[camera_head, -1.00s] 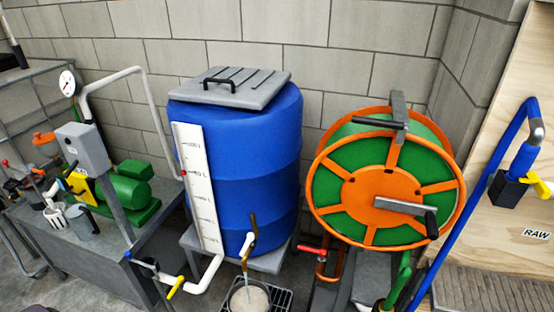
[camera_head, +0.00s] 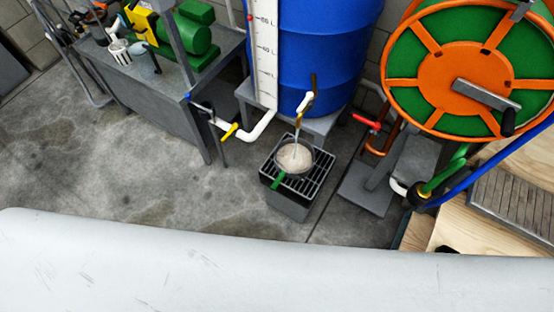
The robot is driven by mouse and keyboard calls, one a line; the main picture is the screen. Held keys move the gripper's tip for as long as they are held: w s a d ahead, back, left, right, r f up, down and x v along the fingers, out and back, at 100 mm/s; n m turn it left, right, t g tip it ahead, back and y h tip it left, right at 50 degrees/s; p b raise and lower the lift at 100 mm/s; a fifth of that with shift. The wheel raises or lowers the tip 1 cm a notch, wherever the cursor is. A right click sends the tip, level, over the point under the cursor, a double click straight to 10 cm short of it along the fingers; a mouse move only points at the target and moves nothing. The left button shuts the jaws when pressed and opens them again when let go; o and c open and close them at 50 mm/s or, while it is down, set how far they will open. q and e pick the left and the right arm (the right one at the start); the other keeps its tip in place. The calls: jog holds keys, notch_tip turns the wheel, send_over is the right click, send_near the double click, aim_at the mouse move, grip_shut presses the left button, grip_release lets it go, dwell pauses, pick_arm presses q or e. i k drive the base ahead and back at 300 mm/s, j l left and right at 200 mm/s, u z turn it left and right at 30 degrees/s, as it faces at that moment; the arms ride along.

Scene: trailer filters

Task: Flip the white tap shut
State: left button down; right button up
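The white tap (camera_head: 305,102) sits low on the front of the blue barrel (camera_head: 310,45). A thin brownish part, which looks like its lever, stands upright above it. A thin stream (camera_head: 297,130) runs from the tap down into a round pan (camera_head: 294,157) of cloudy liquid. The pan has a green handle and rests on a dark grate (camera_head: 321,166). Neither of my grippers is in view.
A white pipe with a yellow-handled valve (camera_head: 230,131) lies left of the tap. A red-handled valve (camera_head: 366,122) and an orange-green hose reel (camera_head: 465,75) stand right. A grey bench (camera_head: 140,80) stands left. Open concrete floor (camera_head: 120,170) lies in front.

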aim_at(309, 95)
jog(key=k, duration=1.15)
